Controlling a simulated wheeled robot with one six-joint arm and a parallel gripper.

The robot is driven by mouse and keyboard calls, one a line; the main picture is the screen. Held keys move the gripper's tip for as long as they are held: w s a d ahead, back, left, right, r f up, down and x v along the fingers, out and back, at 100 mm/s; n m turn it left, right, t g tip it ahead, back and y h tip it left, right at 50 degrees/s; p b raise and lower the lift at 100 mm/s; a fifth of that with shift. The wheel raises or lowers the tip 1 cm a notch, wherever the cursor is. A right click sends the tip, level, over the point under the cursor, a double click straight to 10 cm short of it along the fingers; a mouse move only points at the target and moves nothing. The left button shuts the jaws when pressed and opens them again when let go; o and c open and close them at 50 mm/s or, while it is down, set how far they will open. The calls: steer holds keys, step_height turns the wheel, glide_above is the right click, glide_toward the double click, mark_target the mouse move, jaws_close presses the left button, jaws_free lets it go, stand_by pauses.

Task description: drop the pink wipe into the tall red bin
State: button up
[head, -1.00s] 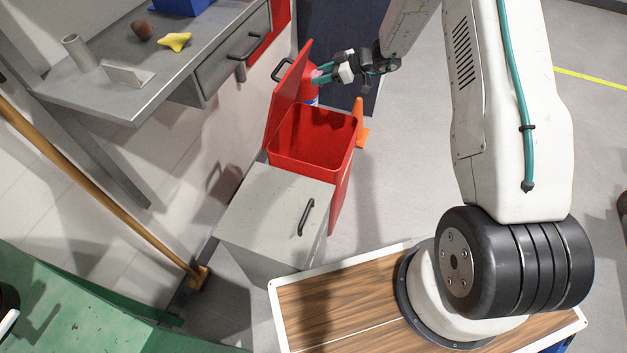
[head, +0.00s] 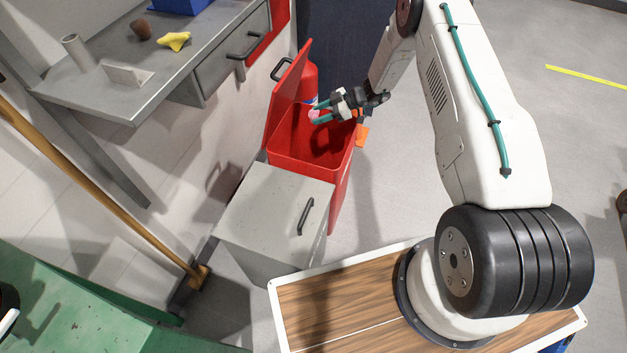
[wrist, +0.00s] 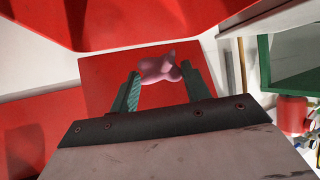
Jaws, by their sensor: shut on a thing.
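My gripper (head: 318,114) is shut on the pink wipe (head: 313,115), a small crumpled cloth between the teal fingertips. The wrist view shows the pink wipe (wrist: 160,68) pinched between both fingers of my gripper (wrist: 158,76), with red bin surfaces around and behind it. The tall red bin (head: 312,160) stands open behind the grey cabinet, its lid raised on the left. In the head view the wipe and fingertips overlap the far part of the bin's opening. Their exact height above the rim is hard to tell.
A grey cabinet (head: 270,205) with a black handle stands in front of the bin. A red extinguisher (head: 309,82) and an orange cone (head: 362,134) are behind and right of it. A grey bench (head: 110,97) holds a yellow cloth (head: 174,41). Open floor lies right.

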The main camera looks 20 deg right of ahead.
steer(key=shift+f, duration=0.2)
steer(key=o, duration=1)
steer(key=shift+d+r, duration=0.1)
steer(key=v, duration=0.7)
steer(key=shift+s+d+r, duration=0.1)
steer(key=shift+s+d, duration=0.05)
steer(key=shift+d, duration=0.15)
